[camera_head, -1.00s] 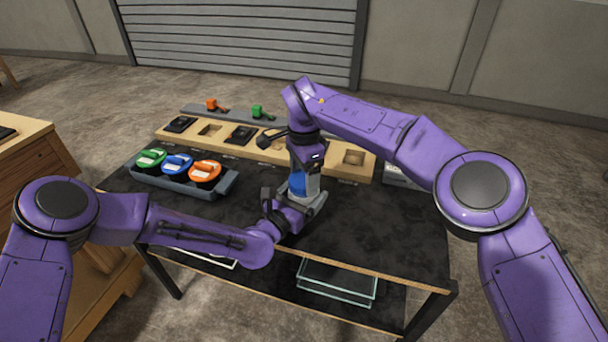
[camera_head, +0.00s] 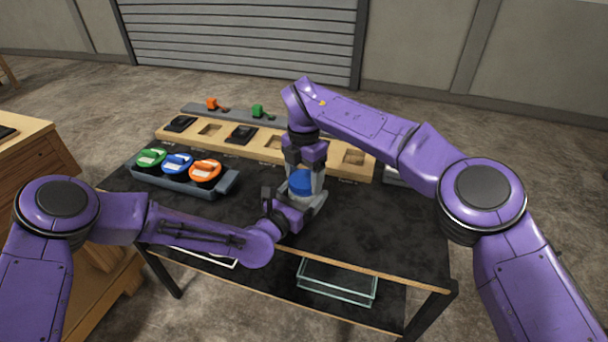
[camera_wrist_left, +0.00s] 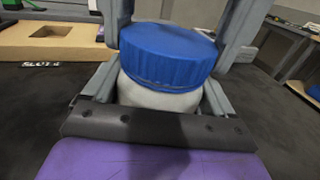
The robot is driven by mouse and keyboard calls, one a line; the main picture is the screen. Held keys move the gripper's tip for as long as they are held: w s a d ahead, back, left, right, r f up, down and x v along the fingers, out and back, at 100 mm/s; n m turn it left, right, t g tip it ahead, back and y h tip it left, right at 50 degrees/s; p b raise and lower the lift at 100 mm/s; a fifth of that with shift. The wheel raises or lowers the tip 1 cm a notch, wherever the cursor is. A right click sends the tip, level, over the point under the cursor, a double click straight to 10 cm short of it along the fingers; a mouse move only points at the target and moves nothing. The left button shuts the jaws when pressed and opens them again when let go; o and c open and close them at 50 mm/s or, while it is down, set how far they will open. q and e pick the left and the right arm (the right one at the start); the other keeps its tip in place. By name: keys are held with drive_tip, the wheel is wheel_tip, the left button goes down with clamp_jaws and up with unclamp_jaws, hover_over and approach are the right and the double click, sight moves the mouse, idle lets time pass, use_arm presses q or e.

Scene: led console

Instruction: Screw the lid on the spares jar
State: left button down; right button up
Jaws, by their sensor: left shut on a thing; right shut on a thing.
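The blue ribbed lid (camera_head: 300,183) sits on top of the pale spares jar (camera_wrist_left: 158,98) near the middle of the black table. In the left wrist view the lid (camera_wrist_left: 165,55) covers the jar's mouth; I cannot tell how far it is threaded. My left gripper (camera_head: 297,203) is shut around the jar's body from the front, low over the table. My right gripper (camera_head: 302,178) points straight down from above and is shut on the lid, with one finger on each side. Most of the jar is hidden in the head view.
A grey tray (camera_head: 215,190) with green, blue and orange-topped round items stands left. A wooden slotted board (camera_head: 270,153) lies behind the jar, with black modules in some slots. Orange and green small parts sit on a grey strip behind. The table's front right is clear.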

drive_tip(key=shift+m, duration=1)
drive_tip(key=o, duration=1.1)
drive_tip(key=shift+o, duration=0.2)
drive_tip(key=shift+r, duration=2.3)
drive_tip(key=shift+w+r, duration=0.15)
drive_tip(key=shift+r, duration=0.6)
drive_tip(key=shift+c, duration=0.2)
drive_tip(key=n, duration=0.2)
drive_tip(key=r+n, duration=0.1)
drive_tip(key=n, duration=0.1)
drive_tip(key=shift+d+r+t+h, duration=0.1)
drive_tip(key=shift+r+t+h, duration=0.05)
drive_tip(key=shift+t+h, duration=0.15)
drive_tip(key=n, duration=0.5)
drive_tip(key=shift+r+n, duration=0.3)
drive_tip(key=n, duration=0.6)
